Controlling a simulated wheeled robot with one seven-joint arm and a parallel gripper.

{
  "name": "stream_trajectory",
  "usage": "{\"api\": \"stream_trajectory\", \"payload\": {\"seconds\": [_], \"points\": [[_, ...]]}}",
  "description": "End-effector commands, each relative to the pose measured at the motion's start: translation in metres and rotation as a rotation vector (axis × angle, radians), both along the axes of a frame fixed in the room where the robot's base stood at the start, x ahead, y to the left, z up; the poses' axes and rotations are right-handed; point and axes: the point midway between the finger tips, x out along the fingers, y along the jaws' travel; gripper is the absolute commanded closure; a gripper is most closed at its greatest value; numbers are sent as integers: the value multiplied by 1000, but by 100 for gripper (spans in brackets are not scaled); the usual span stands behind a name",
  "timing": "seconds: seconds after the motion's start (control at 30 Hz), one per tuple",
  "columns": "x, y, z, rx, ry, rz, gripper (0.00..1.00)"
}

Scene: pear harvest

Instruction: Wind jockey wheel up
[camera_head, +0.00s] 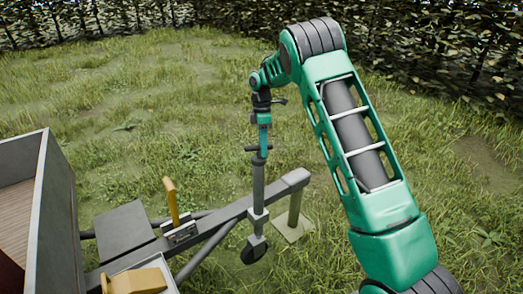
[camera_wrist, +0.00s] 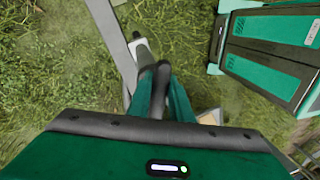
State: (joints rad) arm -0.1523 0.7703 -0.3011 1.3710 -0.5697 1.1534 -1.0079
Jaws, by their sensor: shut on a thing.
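The jockey wheel is an upright grey tube (camera_head: 258,185) in a clamp (camera_head: 257,216) on the trailer's drawbar (camera_head: 228,212). Its small dark wheel (camera_head: 254,249) is at the bottom, low in the grass; I cannot tell whether it touches the ground. My gripper (camera_head: 264,143) points down at the top of the tube and is shut on the dark crank handle (camera_head: 250,148). In the wrist view the dark handle (camera_wrist: 161,70) shows between the green fingers (camera_wrist: 159,100). The fingers hide part of the handle.
A post on a flat pale foot (camera_head: 293,225) stands by the drawbar's front end. A yellow lever (camera_head: 171,200) and a yellow block (camera_head: 135,281) are nearer the trailer body (camera_head: 55,215) at left. Open grass lies behind, up to a hedge (camera_head: 440,60).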

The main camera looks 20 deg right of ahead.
Motion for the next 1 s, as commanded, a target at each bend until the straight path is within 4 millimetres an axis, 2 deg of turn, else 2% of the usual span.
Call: {"api": "stream_trajectory", "payload": {"seconds": [0.2,0.5,1.0], "points": [[6,1,1,0,-9,191,100],[10,2,2,0,-10,380,100],[12,3,2,1,-13,474,100]]}}
